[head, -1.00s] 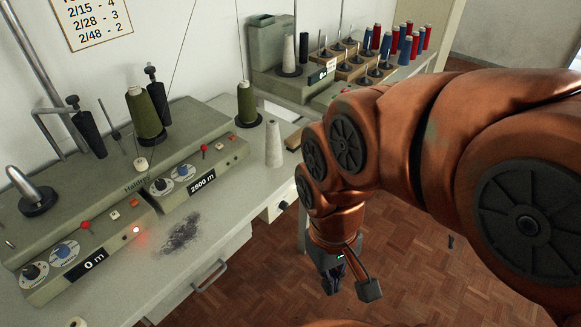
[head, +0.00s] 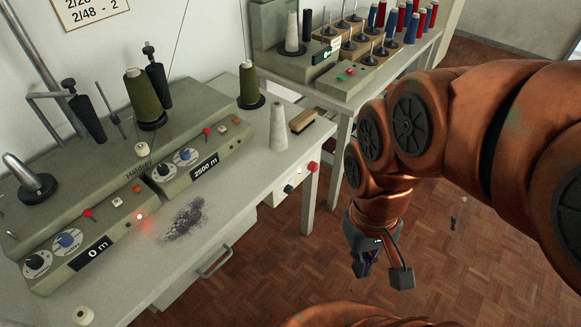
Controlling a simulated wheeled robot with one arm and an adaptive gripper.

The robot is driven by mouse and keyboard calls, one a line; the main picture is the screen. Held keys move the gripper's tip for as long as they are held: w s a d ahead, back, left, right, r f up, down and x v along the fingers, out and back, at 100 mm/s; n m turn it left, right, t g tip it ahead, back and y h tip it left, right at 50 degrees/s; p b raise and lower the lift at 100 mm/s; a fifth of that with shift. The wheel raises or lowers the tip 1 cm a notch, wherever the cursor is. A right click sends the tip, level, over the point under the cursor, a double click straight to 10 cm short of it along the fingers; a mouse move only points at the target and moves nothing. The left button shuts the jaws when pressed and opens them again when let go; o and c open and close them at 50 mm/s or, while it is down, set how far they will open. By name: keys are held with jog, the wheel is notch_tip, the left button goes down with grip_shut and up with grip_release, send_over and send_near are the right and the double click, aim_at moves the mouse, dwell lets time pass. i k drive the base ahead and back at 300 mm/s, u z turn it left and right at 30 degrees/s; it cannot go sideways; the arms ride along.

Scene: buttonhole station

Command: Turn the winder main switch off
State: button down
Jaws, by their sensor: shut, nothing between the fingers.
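The winder (head: 75,190) is a grey-green machine on the left part of the table. One of its panels reads "0 m" and has a glowing red light (head: 139,216); the other reads "2500 m". Both panels carry dials and small red and white controls. A grey box (head: 275,208) on the table's right front edge bears a red button (head: 312,166), a white one and a black one (head: 288,189). I cannot tell from labels which control is the main switch. My gripper (head: 364,272) points down, shut and empty, over the floor to the right of this box, apart from it.
A white cone (head: 279,128), a brush (head: 303,120) and a dark lint patch (head: 183,220) are on the table. A drawer handle (head: 214,262) juts from its front. A second table (head: 400,55) with spools stands behind. The floor (head: 270,275) in front is clear.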

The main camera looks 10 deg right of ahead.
aim_at(313, 166)
jog(key=u, duration=2.1)
jog(key=k, duration=0.4)
jog(key=z, duration=1.3)
